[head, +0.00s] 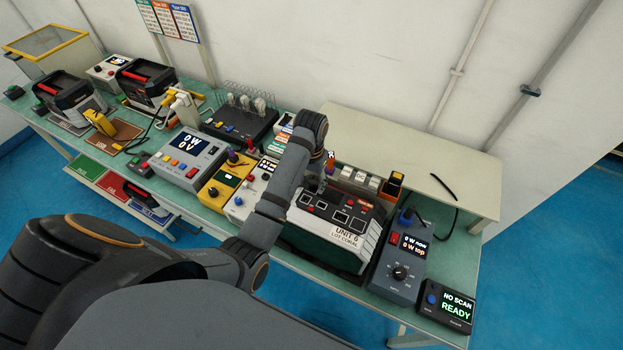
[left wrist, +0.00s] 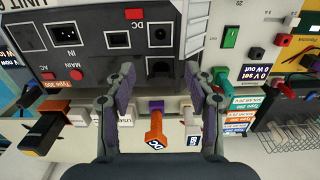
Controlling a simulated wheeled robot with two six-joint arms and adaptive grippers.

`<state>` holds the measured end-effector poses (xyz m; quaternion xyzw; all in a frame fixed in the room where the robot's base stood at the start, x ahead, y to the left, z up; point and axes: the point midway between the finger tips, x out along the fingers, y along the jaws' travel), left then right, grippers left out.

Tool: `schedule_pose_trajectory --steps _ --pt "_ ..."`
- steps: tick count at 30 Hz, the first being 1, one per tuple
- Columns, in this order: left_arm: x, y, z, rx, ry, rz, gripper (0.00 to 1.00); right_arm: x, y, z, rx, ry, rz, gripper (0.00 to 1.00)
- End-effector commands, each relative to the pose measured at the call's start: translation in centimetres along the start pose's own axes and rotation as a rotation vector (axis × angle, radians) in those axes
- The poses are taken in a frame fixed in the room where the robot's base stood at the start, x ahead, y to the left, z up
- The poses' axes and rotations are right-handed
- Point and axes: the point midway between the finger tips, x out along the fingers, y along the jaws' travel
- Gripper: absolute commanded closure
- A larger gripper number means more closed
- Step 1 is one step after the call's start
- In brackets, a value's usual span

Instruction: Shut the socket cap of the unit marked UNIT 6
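The grey unit marked UNIT 6 (head: 335,222) stands on the bench, with its dark socket panel facing up. In the left wrist view the panel (left wrist: 85,50) appears upside down, with sockets marked MAIN IN and DC. A dark rectangular socket (left wrist: 160,67) lies between my left fingertips; I cannot clearly make out its cap or how far it stands open. My left gripper (left wrist: 162,78) is open and empty, its fingers apart on either side of that socket. In the head view the left gripper (head: 318,180) is partly hidden by my arm. My right gripper is not in view.
Behind the unit is a row of adapters, including an orange one (left wrist: 155,126). A meter with a knob (head: 400,265) stands to its right, a yellow device (head: 226,180) to its left. A raised beige shelf (head: 420,160) is behind.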

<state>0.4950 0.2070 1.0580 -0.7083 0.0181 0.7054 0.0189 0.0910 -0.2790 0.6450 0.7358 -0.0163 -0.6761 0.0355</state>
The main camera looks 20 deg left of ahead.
Motion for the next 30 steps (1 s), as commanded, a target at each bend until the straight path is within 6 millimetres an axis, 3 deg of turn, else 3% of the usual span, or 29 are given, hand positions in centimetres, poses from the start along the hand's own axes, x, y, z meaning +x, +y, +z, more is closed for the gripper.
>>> schedule_pose_trajectory --steps 1,4,12,30 --pt "0.0 0.0 0.0 0.0 0.0 0.0 0.51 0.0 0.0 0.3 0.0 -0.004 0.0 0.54" --pt "0.0 0.0 0.0 0.0 0.0 0.0 0.65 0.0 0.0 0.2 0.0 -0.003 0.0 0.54" --pt "0.0 0.0 0.0 0.0 0.0 0.0 0.99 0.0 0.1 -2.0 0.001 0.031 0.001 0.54" --pt "1.6 0.0 1.6 0.0 0.369 0.0 1.0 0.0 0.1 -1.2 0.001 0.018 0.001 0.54"
